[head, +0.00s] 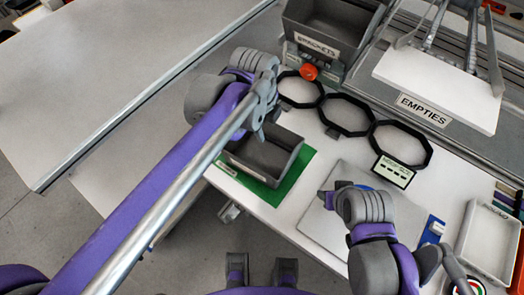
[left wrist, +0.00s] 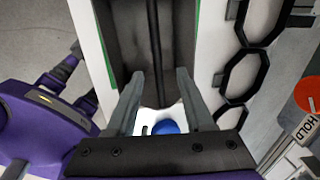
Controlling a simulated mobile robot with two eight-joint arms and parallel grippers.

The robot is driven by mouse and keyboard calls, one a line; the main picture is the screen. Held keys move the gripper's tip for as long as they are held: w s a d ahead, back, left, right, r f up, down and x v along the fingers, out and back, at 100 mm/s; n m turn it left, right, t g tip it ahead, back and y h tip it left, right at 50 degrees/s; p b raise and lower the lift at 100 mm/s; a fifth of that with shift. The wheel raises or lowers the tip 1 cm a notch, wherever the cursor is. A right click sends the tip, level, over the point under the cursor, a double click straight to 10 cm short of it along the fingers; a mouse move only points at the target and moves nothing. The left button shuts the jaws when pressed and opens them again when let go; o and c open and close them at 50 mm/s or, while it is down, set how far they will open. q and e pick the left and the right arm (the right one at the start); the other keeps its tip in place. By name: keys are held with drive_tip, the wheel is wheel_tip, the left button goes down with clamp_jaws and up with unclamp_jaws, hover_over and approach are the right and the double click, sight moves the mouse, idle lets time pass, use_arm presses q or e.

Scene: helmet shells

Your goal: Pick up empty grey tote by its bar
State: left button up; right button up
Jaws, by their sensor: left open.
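The grey tote (head: 285,163) stands on a green mat (head: 266,192) on the white table, and no load shows in the part of it I can see. In the left wrist view the tote (left wrist: 125,35) lies just beyond my fingertips. My left gripper (head: 261,118) is over the tote's far left side, its fingers apart and nothing held; the left wrist view shows the open fingers too (left wrist: 160,73).
Three black octagonal rings (head: 347,113) lie beside the tote. Behind them are a grey bin labelled BRACKETS (head: 317,45), an orange-red knob (head: 309,72) and a white shelf marked EMPTIES (head: 435,90). A light grey tray (head: 487,240) is at the right. A bare table (head: 110,75) is at the left.

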sight(266, 138)
use_arm(q)
drive_tip(key=f, duration=0.3)
drive_tip(key=w+f, duration=0.1)
drive_tip(key=f, duration=0.5)
drive_tip(key=shift+w+d+f, duration=0.15)
drive_tip(key=shift+w+d, duration=0.05)
drive_tip(key=shift+w, duration=0.1)
drive_tip(key=shift+c, duration=0.2)
clamp_jaws()
idle(0.9)
